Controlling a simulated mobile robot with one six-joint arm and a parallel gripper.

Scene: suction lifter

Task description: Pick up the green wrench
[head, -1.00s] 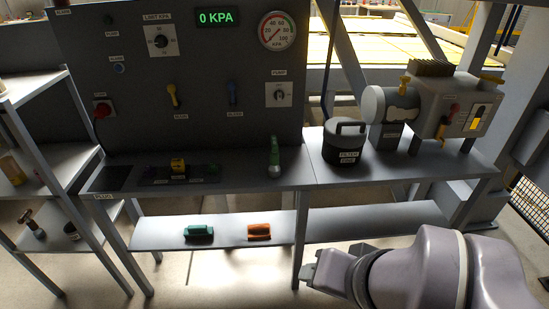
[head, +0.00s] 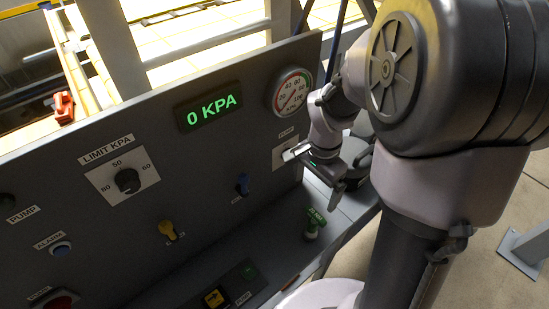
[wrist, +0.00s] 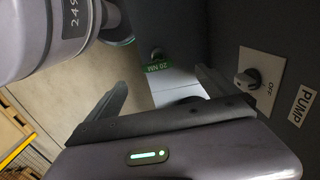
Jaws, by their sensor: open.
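The green wrench (head: 314,220) stands on the grey bench shelf in front of the control panel, its green top facing up in the head view. In the wrist view its green "20 NM" part (wrist: 160,67) shows beyond and between the two fingers, with most of the wrench hard to make out. My gripper (head: 313,172) is above the wrench, apart from it, close to the panel. In the wrist view my gripper (wrist: 163,90) has its fingers spread wide with nothing between them.
The upright panel (head: 215,175) with knobs and a gauge (head: 292,92) stands close beside my gripper. The white PUMP knob plate (wrist: 260,80) is right of the fingers. A dark canister (head: 358,160) is partly hidden behind my arm.

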